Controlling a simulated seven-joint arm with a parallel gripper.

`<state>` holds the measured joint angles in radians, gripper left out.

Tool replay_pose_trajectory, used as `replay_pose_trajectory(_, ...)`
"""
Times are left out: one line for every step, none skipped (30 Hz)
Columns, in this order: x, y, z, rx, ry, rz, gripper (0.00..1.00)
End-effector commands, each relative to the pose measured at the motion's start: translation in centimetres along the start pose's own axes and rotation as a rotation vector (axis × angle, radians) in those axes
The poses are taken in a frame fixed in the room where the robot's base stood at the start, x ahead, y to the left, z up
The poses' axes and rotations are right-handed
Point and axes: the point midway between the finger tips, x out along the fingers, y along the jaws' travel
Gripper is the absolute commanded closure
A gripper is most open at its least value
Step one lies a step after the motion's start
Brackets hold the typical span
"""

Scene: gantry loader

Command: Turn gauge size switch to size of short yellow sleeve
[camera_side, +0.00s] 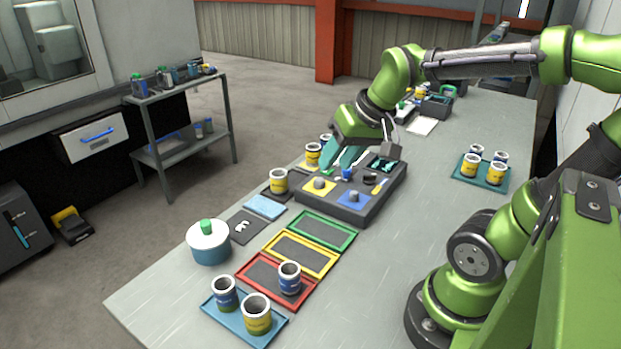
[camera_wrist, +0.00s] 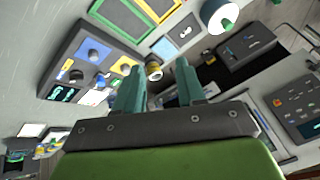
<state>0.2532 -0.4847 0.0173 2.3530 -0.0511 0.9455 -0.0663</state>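The dark gauge box (camera_side: 378,200) stands mid-table, with a yellow panel (camera_side: 314,190), a blue panel, knobs and a lit display (camera_side: 382,164). The wrist view also shows the box (camera_wrist: 78,46), its knobs and its display (camera_wrist: 62,94). My gripper (camera_side: 342,160) is above the box's far left side, teal fingers apart, nothing visibly held. Yellow sleeves stand beside the box, the nearer one (camera_side: 279,183) and another (camera_side: 313,156); one shows beyond my fingers in the wrist view (camera_wrist: 153,72). I cannot tell which is the short one, or read the switch setting.
A blue tray (camera_side: 508,183) with several sleeves stands right of the box. Green (camera_side: 350,243), yellow and red trays lie in front; a blue sleeve (camera_side: 290,279) stands on the red one. A white-lidded pot (camera_side: 209,250) stands left. The table's right middle is clear.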

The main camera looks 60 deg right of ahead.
Motion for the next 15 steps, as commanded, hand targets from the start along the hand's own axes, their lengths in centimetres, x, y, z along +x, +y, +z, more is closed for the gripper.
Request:
replay_pose_trajectory(0.7,1.8,-2.2,-0.006,-0.031,0.053,0.61)
replay_pose_trajectory(0.9,2.8,-3.4,-0.028,-0.051,0.078,0.61)
replay_pose_trajectory(1.3,4.2,-4.9,-0.064,-0.081,0.108,0.61)
replay_pose_trajectory(1.5,5.4,-6.0,-0.096,-0.105,0.128,0.61)
replay_pose_trajectory(1.8,6.7,-7.0,-0.131,-0.133,0.145,0.61)
replay_pose_trajectory(2.2,8.4,-8.3,-0.184,-0.172,0.163,0.61)
replay_pose_trajectory(2.4,9.8,-9.2,-0.228,-0.202,0.172,0.61)
replay_pose_trajectory(2.7,11.2,-10.1,-0.274,-0.235,0.178,0.61)
replay_pose_trajectory(2.9,13.2,-11.2,-0.342,-0.279,0.180,0.61)
replay_pose_trajectory(3.1,14.6,-11.9,-0.395,-0.310,0.177,0.61)
replay_pose_trajectory(3.2,15.9,-12.4,-0.448,-0.340,0.172,0.61)
replay_pose_trajectory(3.3,17.5,-13.1,-0.521,-0.377,0.159,0.61)
replay_pose_trajectory(3.4,18.6,-13.6,-0.577,-0.402,0.147,0.61)
replay_pose_trajectory(3.3,19.4,-14.0,-0.633,-0.424,0.134,0.61)
replay_pose_trajectory(3.2,20.2,-14.5,-0.709,-0.448,0.116,0.61)
